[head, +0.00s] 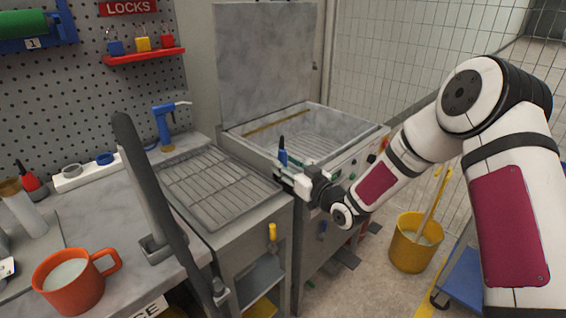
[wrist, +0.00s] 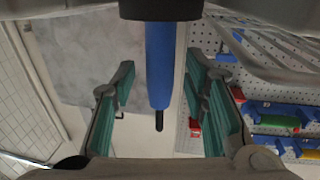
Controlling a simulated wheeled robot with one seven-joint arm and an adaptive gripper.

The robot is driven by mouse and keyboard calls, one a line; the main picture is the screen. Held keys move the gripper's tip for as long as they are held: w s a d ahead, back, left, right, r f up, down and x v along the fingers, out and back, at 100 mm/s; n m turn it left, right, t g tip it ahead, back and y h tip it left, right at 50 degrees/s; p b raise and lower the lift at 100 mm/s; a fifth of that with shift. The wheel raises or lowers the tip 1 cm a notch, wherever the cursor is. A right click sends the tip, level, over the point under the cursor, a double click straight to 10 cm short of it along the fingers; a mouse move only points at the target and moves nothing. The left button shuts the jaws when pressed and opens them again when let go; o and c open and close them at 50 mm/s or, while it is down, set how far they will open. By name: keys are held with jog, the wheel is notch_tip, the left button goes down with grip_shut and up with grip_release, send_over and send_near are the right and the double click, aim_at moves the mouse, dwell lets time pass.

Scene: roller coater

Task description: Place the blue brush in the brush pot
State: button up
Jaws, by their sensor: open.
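The blue brush (head: 282,157) stands upright at my gripper, with a dark tip on top, near the front left corner of the open machine tub. In the wrist view the blue handle (wrist: 160,65) runs between my two teal-padded fingers, with gaps on both sides. My gripper (head: 288,179) is open around the brush; it also shows in the wrist view (wrist: 161,100). The brush's lower end is hidden in the head view. I cannot tell for sure which vessel is the brush pot; a grey cylinder with a brown top (head: 26,210) stands at the far left.
An orange mug (head: 70,285) stands on the left bench. A dark lever (head: 155,190) rises in front of a slatted grey tray (head: 210,187). A blue-handled tool (head: 163,127) stands behind. A yellow bucket (head: 413,250) is on the floor at right.

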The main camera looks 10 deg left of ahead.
jog(key=v, duration=1)
jog(key=shift+d, duration=0.1)
jog(key=s+d+r+m+g+h, duration=0.2)
jog(key=s+d+r+h, duration=0.35)
jog(key=d, duration=0.35)
jog(key=s+d+r+m+g+h, duration=0.25)
jog(key=s+d+r+h, duration=0.25)
jog(key=s+d+h, duration=0.3)
jog(key=s+r+m+g, duration=0.1)
jog(key=s+g, duration=0.1)
jog(key=s, duration=0.7)
jog(key=s+d+r+m+g+y, duration=0.1)
jog(key=s+m+g, duration=0.1)
jog(key=s, duration=0.7)
jog(key=s+d+r+m+g, duration=0.1)
jog(key=s+g, duration=0.1)
jog(key=s, duration=0.7)
jog(key=shift+d, duration=0.25)
